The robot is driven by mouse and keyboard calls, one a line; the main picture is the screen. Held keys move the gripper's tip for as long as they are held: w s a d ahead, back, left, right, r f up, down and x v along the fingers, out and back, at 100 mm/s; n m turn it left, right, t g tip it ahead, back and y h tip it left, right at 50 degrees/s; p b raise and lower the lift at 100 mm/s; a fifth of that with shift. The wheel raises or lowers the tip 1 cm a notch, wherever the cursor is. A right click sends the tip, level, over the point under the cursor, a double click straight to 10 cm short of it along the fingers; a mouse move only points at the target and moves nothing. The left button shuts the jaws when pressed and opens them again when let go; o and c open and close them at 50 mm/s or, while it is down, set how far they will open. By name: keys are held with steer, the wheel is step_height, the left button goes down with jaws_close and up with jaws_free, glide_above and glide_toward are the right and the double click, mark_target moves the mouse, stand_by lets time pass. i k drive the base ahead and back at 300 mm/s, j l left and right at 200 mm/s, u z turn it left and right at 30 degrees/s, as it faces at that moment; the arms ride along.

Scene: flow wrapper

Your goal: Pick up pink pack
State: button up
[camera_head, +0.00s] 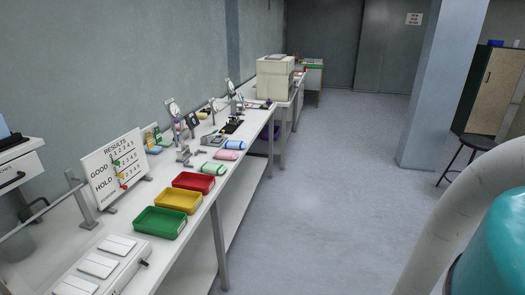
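A small pink pack (228,155) lies on the long white bench, near its front edge. A blue pack (235,145) lies just beyond it and a green pack (215,168) lies just nearer. The three sit close together in a row. My gripper does not show in the head view. Only pale and teal parts of my arm fill the lower right corner, well away from the packs.
Red (193,183), yellow (178,201) and green (160,222) trays line the bench's near part. A results board (115,168), small instruments (184,154) and a beige machine (275,78) stand on the bench. A blue pillar (437,85) and a dark stool (465,150) are at right. The floor (320,200) beside the bench is clear.

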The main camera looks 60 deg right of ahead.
mark_target(226, 155)
steer(key=z, duration=1.2)
